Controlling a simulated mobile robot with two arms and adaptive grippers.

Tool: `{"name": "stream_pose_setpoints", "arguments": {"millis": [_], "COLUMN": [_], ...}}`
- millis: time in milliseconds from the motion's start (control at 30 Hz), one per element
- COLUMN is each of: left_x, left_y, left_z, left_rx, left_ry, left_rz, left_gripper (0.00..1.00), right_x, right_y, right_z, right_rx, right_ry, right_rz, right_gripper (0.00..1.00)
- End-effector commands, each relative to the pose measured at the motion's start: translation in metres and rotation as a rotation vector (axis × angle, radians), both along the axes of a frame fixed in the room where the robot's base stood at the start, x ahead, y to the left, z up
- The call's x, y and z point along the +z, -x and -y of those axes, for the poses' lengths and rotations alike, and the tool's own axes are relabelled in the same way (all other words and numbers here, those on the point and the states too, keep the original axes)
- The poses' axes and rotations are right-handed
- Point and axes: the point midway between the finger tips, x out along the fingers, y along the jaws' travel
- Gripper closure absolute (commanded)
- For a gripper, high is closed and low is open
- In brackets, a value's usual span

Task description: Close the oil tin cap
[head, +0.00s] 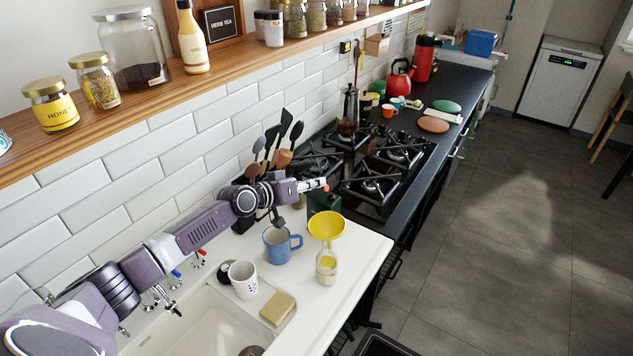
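A dark green tin (323,202), which looks like the oil tin, stands at the back of the white counter beside the hob. My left gripper (313,184) reaches in from the left and is at the top of the tin. A small red and white piece shows at its tip; I cannot tell whether this is the cap or part of the gripper. The gripper covers the tin's top, so the cap's state is hidden. The fingers are too small to tell open from shut. My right gripper is not in view.
A yellow funnel (326,225) sits on a glass bottle (326,268) in front of the tin. A blue mug (279,246) and white mug (243,279) stand nearby. Dark utensils (285,130) stand behind my arm. The black gas hob (375,165) lies right of the tin.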

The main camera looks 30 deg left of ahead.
Motion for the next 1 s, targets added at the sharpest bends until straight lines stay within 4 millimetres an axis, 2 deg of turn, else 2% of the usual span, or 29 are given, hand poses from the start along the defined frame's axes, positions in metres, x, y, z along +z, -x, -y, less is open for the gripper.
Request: {"name": "stream_pose_setpoints", "arguments": {"millis": [167,400,700,1000], "left_x": [0.006,0.014,0.015,0.01], "left_y": [0.0,0.001,0.002,0.003], "left_z": [0.002,0.008,0.018,0.024], "left_rx": [0.0,0.0,0.0,0.001], "left_ry": [-0.025,-0.15,-0.368,-0.539], "left_rz": [0.007,0.022,0.053,0.078], "left_gripper": [1.0,1.0,1.0,1.0], "right_x": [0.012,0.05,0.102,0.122], "right_y": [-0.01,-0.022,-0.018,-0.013], "right_z": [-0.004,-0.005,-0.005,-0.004], "right_rx": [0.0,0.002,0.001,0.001], "right_ry": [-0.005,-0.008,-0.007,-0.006], "right_rz": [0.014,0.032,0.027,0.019], "right_gripper": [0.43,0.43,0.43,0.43]}}
